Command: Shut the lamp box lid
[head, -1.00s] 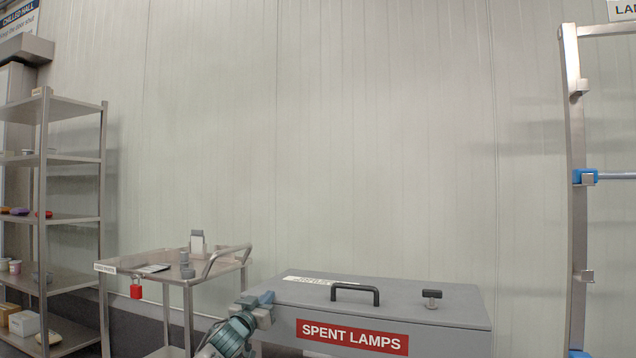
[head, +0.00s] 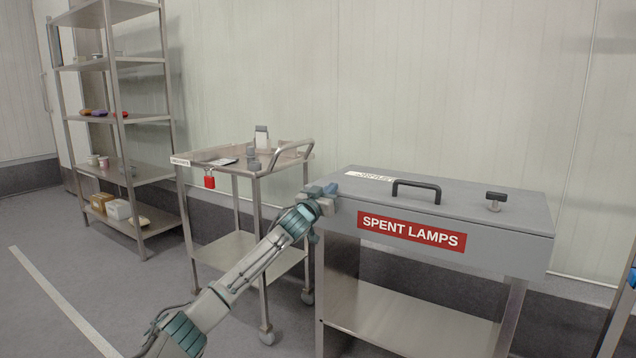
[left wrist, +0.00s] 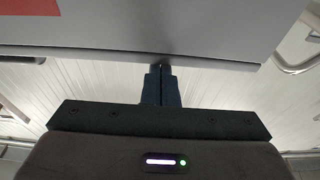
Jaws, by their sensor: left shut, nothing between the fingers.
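The lamp box (head: 346,220) is a long grey box with a red SPENT LAMPS label, on a steel stand. Its grey lid (head: 450,198) lies flat across the top, with no clear gap at the front edge. The lid has a black handle (head: 416,187) and a dark knob at its right. My left gripper (head: 331,189) is shut and empty at the lid's left end. In the left wrist view the closed fingertips (left wrist: 161,72) reach the lid's edge; whether they touch it I cannot tell. My right gripper is out of view.
A steel shelf rack (head: 139,118) stands farther left. A wall is close behind the box. A steel frame shows at the right edge. Floor is clear at lower left.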

